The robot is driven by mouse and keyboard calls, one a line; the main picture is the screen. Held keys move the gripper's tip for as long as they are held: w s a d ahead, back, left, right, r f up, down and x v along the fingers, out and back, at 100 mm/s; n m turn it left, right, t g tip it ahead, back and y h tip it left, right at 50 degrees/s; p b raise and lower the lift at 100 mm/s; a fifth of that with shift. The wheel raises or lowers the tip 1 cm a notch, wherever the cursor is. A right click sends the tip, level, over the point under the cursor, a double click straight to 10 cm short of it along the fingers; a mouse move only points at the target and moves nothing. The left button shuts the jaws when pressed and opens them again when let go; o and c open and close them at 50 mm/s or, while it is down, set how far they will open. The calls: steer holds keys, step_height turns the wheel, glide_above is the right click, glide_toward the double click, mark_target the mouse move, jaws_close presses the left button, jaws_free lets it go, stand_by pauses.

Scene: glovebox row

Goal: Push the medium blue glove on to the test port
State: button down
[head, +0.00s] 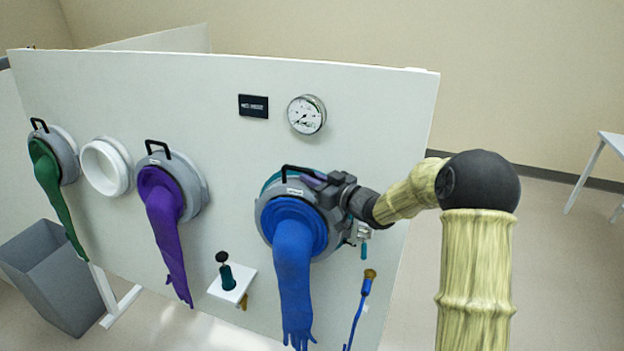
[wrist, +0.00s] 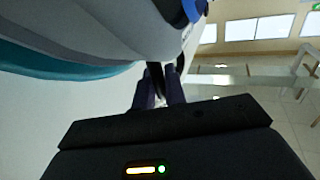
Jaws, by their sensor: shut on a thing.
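The blue glove (head: 293,270) hangs fingers down from its grey ring (head: 266,215) at the right end of the white panel. The ring has a black handle (head: 290,167) on top. A teal rim (head: 270,184), apparently the test port, shows behind the ring's upper left; it also shows in the wrist view (wrist: 70,68) along the grey ring (wrist: 90,30). I cannot tell whether ring and port are fully seated. My gripper (head: 316,181) is at the ring's upper right, shut on the black handle; its fingers (wrist: 159,84) mostly hide the grip in the wrist view.
A gauge (head: 306,114) and a black label (head: 253,106) are above. Purple (head: 165,215) and green (head: 52,180) gloves and an empty white port (head: 104,167) are to the left. A grey bin (head: 55,275) stands left.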

steer(key=shift+w+d+r, duration=0.1)
steer(key=shift+w+r, duration=0.05)
steer(key=shift+w, duration=0.05)
steer(key=c, duration=1.4)
jaws_free()
steer(key=shift+w, duration=0.1)
steer(key=shift+o, duration=0.2)
steer(key=shift+f, duration=0.2)
steer(key=shift+s+d+f+b, duration=0.15)
steer(key=shift+s+d+b, duration=0.25)
steer(key=shift+d, duration=0.15)
steer(key=b+v, duration=0.6)
steer(key=v, duration=1)
steer(key=shift+s, duration=0.15)
